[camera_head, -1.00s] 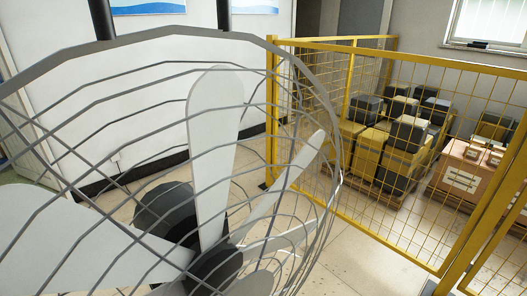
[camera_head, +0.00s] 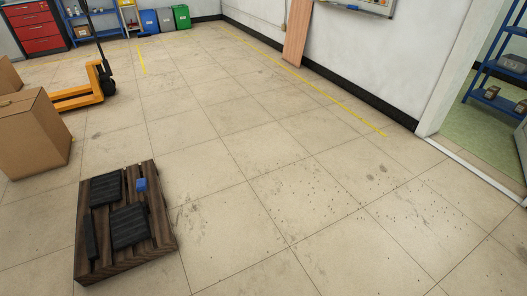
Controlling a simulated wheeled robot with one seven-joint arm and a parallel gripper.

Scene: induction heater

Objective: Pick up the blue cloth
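A small blue object (camera_head: 140,184) lies on the dark wooden pallet (camera_head: 160,225) at the lower left, beside black slabs (camera_head: 129,226). It may be the blue cloth, but it is too small to tell. Another small blue item (camera_head: 352,8) sits at the lower edge of the wall board, also too small to identify. My gripper is not in view.
Cardboard boxes (camera_head: 32,135) and a yellow pallet jack (camera_head: 85,97) stand at the left. Blue, grey and green bins (camera_head: 165,20) and a red drawer cabinet (camera_head: 38,30) line the back. A wooden plank (camera_head: 297,32) leans on the wall. The middle floor is clear.

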